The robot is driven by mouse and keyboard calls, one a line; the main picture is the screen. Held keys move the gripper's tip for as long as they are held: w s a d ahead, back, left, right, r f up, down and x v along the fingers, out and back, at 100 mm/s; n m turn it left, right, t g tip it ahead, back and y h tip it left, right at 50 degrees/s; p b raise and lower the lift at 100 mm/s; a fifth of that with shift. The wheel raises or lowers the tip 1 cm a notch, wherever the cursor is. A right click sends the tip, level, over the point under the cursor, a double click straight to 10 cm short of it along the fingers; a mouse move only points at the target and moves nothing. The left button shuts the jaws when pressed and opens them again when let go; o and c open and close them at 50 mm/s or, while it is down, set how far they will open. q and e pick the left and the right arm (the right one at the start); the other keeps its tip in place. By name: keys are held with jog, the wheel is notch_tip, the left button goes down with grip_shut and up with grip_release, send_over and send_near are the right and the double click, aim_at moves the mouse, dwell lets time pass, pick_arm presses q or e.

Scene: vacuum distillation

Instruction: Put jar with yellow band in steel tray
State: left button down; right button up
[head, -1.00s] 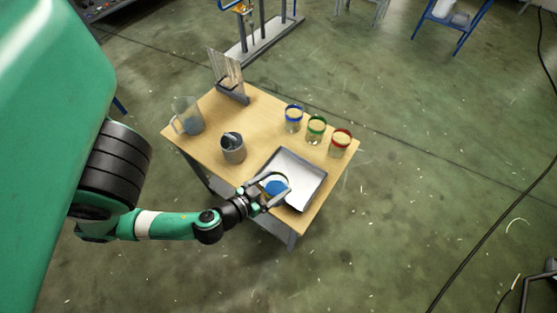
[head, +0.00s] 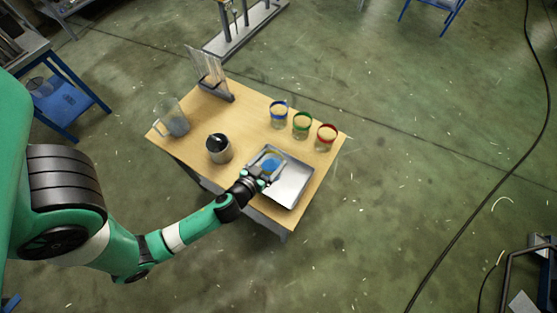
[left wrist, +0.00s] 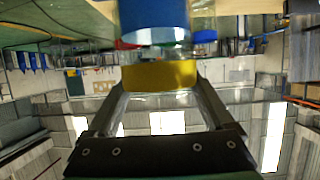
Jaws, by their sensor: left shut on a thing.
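The jar with the yellow band (head: 271,164) has blue contents. It is at the left part of the steel tray (head: 292,189) in the head view; I cannot tell whether it touches the tray floor. My left gripper (head: 267,174) is shut on this jar. In the left wrist view the yellow band (left wrist: 159,75) sits between my left fingers (left wrist: 158,100), with the blue part (left wrist: 153,22) above it in the picture. My right gripper is not in view.
Jars with blue (head: 278,114), green (head: 301,125) and red (head: 326,137) bands stand behind the tray on the wooden table (head: 245,120). A metal cup (head: 219,148), a clear pitcher (head: 172,118) and a plate rack (head: 212,79) stand to the left. The tray's right part is empty.

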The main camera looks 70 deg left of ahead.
aim_at(278, 161)
pick_arm(q)
jog(key=w+f, duration=0.1)
jog(key=f, duration=0.1)
jog(key=w+a+f+b, duration=0.1)
jog(key=shift+w+f, duration=0.1)
jog(key=shift+f, duration=0.25)
jog(key=shift+w+a+f, duration=0.1)
jog(key=shift+w+f, duration=0.15)
jog(key=shift+w, duration=0.05)
jog(key=f, duration=0.1)
jog(key=f+b, duration=0.2)
jog(key=shift+w+a+f, duration=0.1)
jog(key=shift+w+f, duration=0.05)
jog(key=shift+w, duration=0.1)
jog(key=shift+f, duration=0.25)
jog(key=shift+r, duration=0.1)
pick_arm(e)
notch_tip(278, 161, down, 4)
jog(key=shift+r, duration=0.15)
pick_arm(q)
jog(key=shift+f, duration=0.2)
grip_release()
